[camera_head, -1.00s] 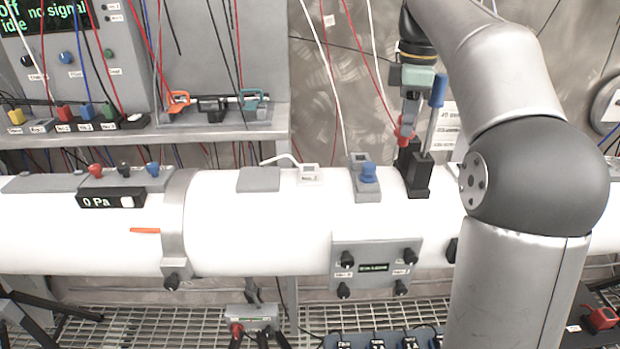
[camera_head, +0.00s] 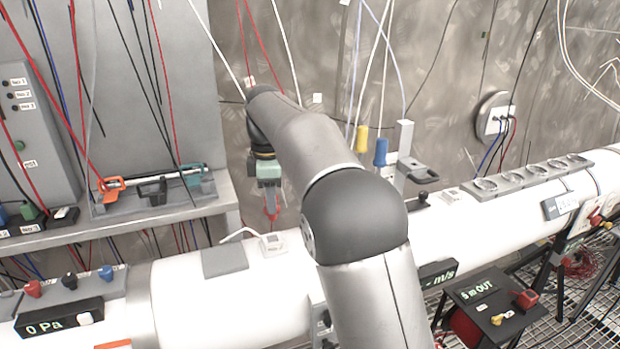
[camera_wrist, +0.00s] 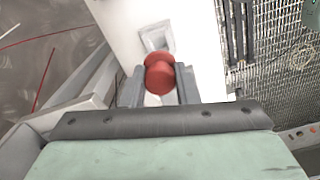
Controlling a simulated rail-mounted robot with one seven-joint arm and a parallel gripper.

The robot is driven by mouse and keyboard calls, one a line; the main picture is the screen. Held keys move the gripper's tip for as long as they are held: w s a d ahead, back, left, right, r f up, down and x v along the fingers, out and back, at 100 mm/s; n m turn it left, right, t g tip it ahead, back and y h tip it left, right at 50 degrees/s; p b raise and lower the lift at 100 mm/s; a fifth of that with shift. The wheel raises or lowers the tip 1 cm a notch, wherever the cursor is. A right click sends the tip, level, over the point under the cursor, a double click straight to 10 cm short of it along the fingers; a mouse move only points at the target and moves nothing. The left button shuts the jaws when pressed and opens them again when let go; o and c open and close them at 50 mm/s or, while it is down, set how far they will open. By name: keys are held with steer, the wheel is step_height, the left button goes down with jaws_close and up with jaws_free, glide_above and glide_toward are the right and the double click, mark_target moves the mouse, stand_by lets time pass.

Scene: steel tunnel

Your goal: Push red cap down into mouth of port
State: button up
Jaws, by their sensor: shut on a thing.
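My gripper (camera_wrist: 159,84) is shut on the red cap (camera_wrist: 159,72), which sits between the two grey fingers in the wrist view. In the head view the gripper (camera_head: 270,204) hangs over the white pipe, with the red cap (camera_head: 271,214) small at its tip. A pale grey fitting (camera_wrist: 154,38) on the white pipe shows just beyond the cap in the wrist view. I cannot tell whether this is the port or whether the cap touches it. No port mouth shows clearly; my arm hides part of the pipe in the head view.
A small white cabled block (camera_head: 273,243) and a grey pad (camera_head: 225,260) sit on the white pipe (camera_head: 220,305). A shelf (camera_head: 150,217) with tools is at left. Blue-handled and yellow-handled tools stand right of my arm. A grating (camera_wrist: 275,50) lies beside the pipe.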

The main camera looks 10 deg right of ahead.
mark_target(271, 218)
steer(key=shift+a+f, duration=0.1)
steer(key=shift+a, duration=0.2)
steer(key=shift+d+f, duration=0.15)
steer(key=shift+f, duration=1.2)
steer(key=shift+f+b, duration=1.9)
steer(key=shift+f, duration=0.45)
steer(key=shift+f, duration=0.2)
steer(key=o, duration=1)
steer(key=shift+r, duration=0.15)
